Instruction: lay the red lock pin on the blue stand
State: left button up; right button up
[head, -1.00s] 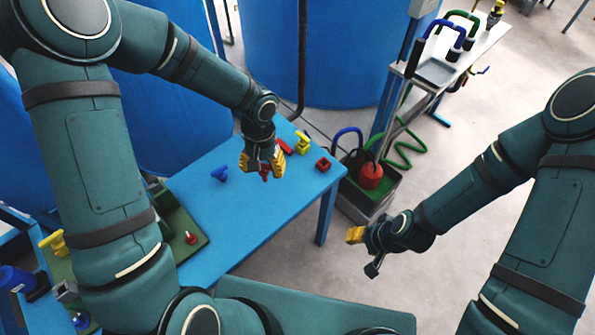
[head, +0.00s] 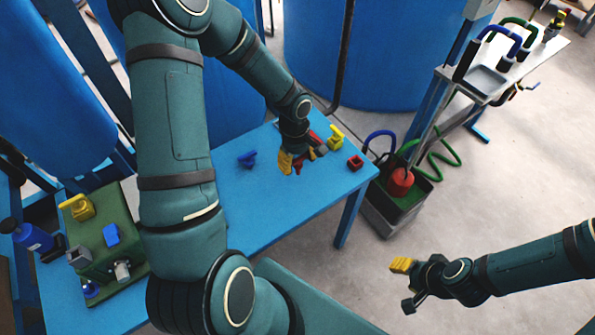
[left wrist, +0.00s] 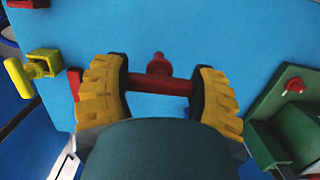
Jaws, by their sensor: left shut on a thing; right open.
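My left gripper (head: 301,158) is shut on the red lock pin (head: 297,168), over the blue-topped stand (head: 230,215). In the left wrist view, the pin's red bar (left wrist: 162,86) spans between the yellow finger pads, with a knobbed stem sticking up from its middle. The blue top (left wrist: 200,35) fills the background there; the gap beneath the pin is hard to judge. My right gripper (head: 402,266) is open and empty, over the floor right of the stand.
On the stand are a blue handle piece (head: 247,158), a yellow one (head: 336,138), a red block (head: 355,162) and a red piece (head: 314,136) behind my gripper. A green box (head: 105,255) stands left. The stand's front middle looks clear.

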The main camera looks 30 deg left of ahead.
aim_at(298, 174)
pick_arm(q)
notch_tip(298, 174, down, 5)
jog(key=shift+f+b, duration=0.1)
jog(key=shift+b, duration=0.45)
jog(key=o, duration=1.2)
